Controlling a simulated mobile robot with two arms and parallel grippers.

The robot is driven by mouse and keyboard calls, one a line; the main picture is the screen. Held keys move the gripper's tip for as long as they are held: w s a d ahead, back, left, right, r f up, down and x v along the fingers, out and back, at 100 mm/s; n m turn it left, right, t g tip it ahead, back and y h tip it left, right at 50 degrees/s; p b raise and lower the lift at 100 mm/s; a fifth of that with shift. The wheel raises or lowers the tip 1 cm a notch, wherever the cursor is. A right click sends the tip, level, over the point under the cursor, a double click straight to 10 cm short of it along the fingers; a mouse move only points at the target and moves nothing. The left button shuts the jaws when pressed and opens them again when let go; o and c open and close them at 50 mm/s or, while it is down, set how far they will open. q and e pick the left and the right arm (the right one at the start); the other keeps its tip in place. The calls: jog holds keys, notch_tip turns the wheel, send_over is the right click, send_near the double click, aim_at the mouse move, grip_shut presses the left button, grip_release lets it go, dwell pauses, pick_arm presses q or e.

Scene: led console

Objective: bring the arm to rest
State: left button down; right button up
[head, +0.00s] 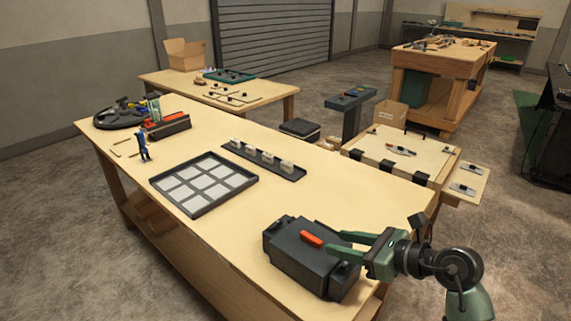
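My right gripper (336,243) reaches in from the lower right, its green fingers pointing left. The two fingers are spread apart with nothing visible between them. They overlap the right part of a dark box-shaped console (295,262) in the picture; I cannot tell whether they touch it. An orange-red handle or switch (312,239) lies on the console's top, just left of the fingertips. The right arm bends down at the lower right corner. My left gripper is not in view.
The console stands at the near end of a wooden workbench (225,240). A dark tray with pale square tiles (205,183) and a rack with white blocks (262,160) lie further back. A side table (425,155) is beyond the arm. Bench space left of the console is clear.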

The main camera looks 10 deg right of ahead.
notch_tip(320, 180, up, 14)
jog(key=s+m+t, duration=0.2)
jog(key=m+t, duration=0.9)
jog(key=m, duration=0.2)
jog(key=s+d+f+m+g+h, duration=0.25)
jog(key=d+f+m+h, duration=0.35)
jog(key=m, duration=0.6)
jog(key=s+d+f+m+g+h, duration=0.1)
jog(key=d+f+m+g+h, duration=0.25)
jog(key=f+m+h, duration=0.65)
jog(key=s+a+f+m+g+y, duration=0.35)
jog(key=s+a+f+g, duration=0.25)
jog(key=s+f, duration=0.35)
jog(key=s+a+f+m+g+y, duration=0.35)
jog(key=s+a+f+g, duration=0.2)
jog(key=s+f, duration=0.35)
notch_tip(320, 180, down, 25)
jog(key=s+g, duration=0.2)
jog(key=s, duration=0.1)
jog(key=s+d+f+g, duration=0.1)
jog(key=s+d+f, duration=0.2)
jog(key=s+f, duration=1.3)
jog(key=shift+s+f+n+y, duration=0.3)
jog(key=shift+s+f+n, duration=0.1)
jog(key=shift+s, duration=0.1)
